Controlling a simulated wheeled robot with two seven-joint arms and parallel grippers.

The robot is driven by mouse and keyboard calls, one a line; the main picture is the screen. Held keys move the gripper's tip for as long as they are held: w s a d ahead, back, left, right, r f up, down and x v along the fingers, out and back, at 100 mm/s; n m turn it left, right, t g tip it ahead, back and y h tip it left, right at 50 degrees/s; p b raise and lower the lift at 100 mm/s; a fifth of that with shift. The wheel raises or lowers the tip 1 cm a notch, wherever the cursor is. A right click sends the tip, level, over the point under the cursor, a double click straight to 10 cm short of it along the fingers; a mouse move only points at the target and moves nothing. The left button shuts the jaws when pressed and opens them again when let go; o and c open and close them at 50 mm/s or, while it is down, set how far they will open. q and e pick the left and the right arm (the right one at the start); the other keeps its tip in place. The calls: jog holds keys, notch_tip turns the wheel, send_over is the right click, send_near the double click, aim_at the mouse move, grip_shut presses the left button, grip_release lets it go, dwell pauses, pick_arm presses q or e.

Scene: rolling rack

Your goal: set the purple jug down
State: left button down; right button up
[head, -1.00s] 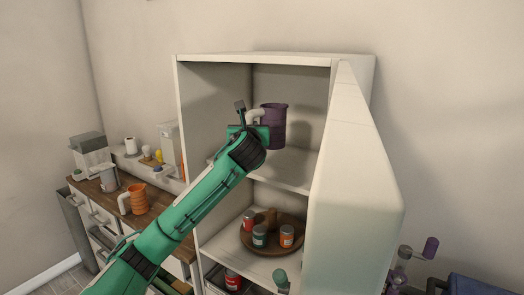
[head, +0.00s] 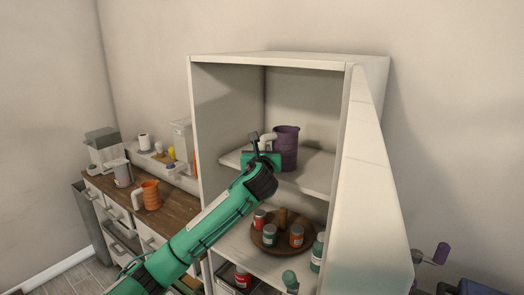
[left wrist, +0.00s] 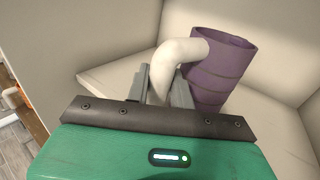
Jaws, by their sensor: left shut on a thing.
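The purple jug (head: 287,150) is upright inside the white cabinet, at its upper shelf (head: 318,178). Its pale handle (left wrist: 184,50) curves toward my left gripper. My left gripper (head: 266,145) is shut on that handle, on the jug's left side in the head view. In the left wrist view the two grey fingers (left wrist: 165,88) stand either side of the handle, and the jug (left wrist: 222,75) leans in the picture behind them. The jug's base is close to the shelf surface; I cannot tell whether it touches. My right gripper is not in view.
A cabinet door (head: 365,190) stands open on the right. The lower shelf holds a round wooden tray (head: 283,251) with several small jars. A counter at left bears an orange jug (head: 151,195). The upper shelf is clear right of the purple jug.

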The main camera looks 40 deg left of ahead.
pick_arm(q)
jog(key=c, duration=1.2)
grip_release()
jog(key=shift+f, duration=0.1)
jog(key=b+v, duration=0.3)
jog(key=v, duration=0.9)
